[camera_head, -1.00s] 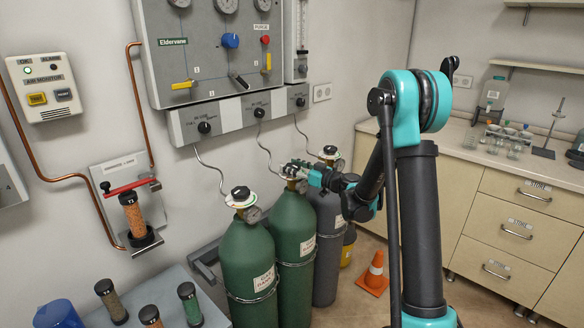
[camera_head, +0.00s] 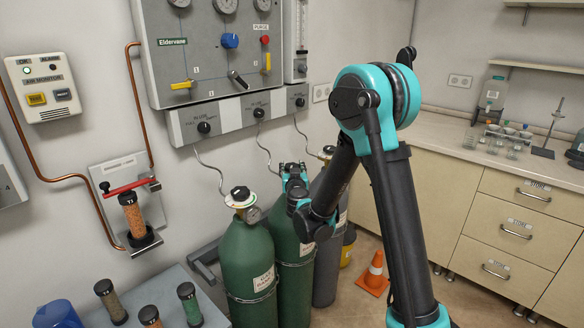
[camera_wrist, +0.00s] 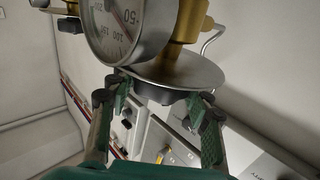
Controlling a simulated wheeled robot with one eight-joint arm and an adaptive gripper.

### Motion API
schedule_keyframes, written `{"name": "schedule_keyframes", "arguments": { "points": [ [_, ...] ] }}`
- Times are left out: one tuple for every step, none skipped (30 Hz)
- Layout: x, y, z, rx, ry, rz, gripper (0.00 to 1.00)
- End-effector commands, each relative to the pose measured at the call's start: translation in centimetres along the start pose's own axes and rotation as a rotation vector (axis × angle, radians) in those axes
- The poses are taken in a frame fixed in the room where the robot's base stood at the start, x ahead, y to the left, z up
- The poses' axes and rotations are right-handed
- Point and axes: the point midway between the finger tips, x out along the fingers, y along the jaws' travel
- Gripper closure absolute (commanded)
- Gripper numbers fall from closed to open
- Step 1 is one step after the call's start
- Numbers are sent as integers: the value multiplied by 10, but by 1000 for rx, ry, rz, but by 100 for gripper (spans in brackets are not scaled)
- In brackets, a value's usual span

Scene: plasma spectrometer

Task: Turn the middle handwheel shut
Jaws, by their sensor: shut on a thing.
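The middle green gas cylinder (camera_head: 284,240) stands between another green cylinder and a grey one. In the wrist view, the dark handwheel (camera_wrist: 155,95) sits below a round metal disc (camera_wrist: 170,72) and a brass valve body (camera_wrist: 190,22). My gripper (camera_wrist: 158,98) is shut on the handwheel, with one green finger at each side. A pressure gauge (camera_wrist: 118,25) is close beside the valve. The wheel's angle cannot be told.
The left green cylinder (camera_head: 248,265) has its own handwheel (camera_head: 240,193) close by. The grey cylinder (camera_head: 327,255) stands close on the right, partly behind my arm. Thin hoses rise to the wall panel (camera_head: 240,117). An orange cone (camera_head: 376,265) is on the floor.

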Motion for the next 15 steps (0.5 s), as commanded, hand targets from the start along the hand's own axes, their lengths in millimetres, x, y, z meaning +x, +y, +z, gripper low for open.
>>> {"name": "schedule_keyframes", "arguments": {
  "points": [
    [-1,-4,0,0,0,35,80],
    [-1,-3,0,0,0,60,80],
    [0,-3,0,0,0,92,80],
    [0,-3,0,0,0,115,80],
    [0,-3,0,0,0,137,80],
    [0,-3,0,0,0,165,80],
    [0,-3,0,0,0,184,80],
    [0,-2,0,0,0,204,80],
    [0,-2,0,0,0,227,80],
    [0,-2,0,0,0,243,80],
    [0,-2,0,0,0,258,80],
    [0,-1,0,0,0,276,80],
    [0,-1,0,0,0,289,80],
    [0,-1,0,0,0,300,80],
    [0,0,0,0,0,314,80]
  ]
}}
